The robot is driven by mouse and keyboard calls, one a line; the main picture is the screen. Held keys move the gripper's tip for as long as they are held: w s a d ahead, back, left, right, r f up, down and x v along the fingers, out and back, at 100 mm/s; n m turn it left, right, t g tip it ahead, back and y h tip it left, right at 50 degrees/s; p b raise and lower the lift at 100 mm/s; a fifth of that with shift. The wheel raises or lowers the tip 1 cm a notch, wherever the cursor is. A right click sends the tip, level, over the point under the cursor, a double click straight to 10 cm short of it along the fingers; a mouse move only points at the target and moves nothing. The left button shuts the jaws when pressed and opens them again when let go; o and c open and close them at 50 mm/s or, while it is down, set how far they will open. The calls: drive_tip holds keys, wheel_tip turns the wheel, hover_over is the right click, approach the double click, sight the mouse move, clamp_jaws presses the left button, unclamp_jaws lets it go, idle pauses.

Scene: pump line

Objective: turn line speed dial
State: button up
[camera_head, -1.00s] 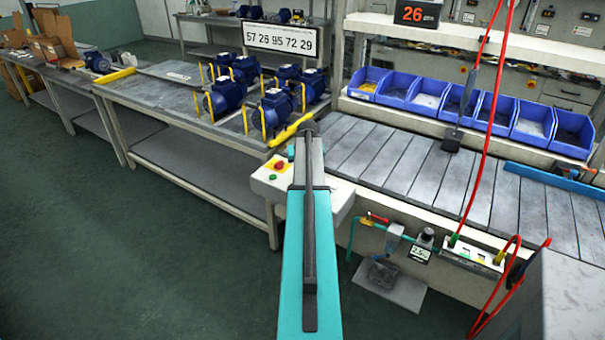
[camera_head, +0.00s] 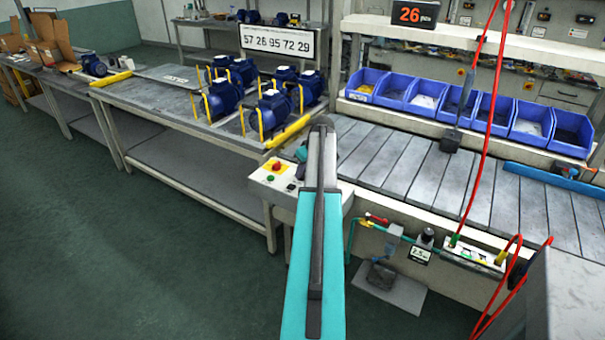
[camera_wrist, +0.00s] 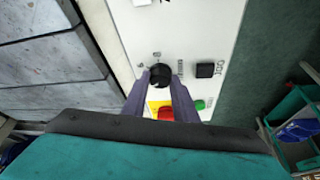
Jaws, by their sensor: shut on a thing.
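The line speed dial is a small round black knob (camera_wrist: 159,75) on a white control panel (camera_wrist: 190,25) in the wrist view, with marks printed around it. My gripper (camera_wrist: 160,82) is shut on the knob, one finger on each side. In the head view the control box (camera_head: 264,190) stands at the end of the conveyor, and my arm hides the dial and my fingers there. A red stop button (camera_wrist: 166,114) on a yellow plate lies just below the knob, partly between my fingers.
A green button (camera_wrist: 199,104) and a black square switch (camera_wrist: 205,70) sit right of the knob. The slatted conveyor (camera_head: 400,160) runs to the right. Blue pumps (camera_head: 222,98) stand on the bench (camera_head: 150,105) to the left. Red hoses (camera_head: 484,130) hang at right.

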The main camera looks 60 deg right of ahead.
drive_tip(key=shift+d, duration=0.1)
idle(0.3)
drive_tip(key=o, duration=1.1)
drive_tip(key=shift+w, duration=0.1)
drive_tip(key=shift+b+v, duration=1.15)
drive_tip(key=shift+v, duration=5.8)
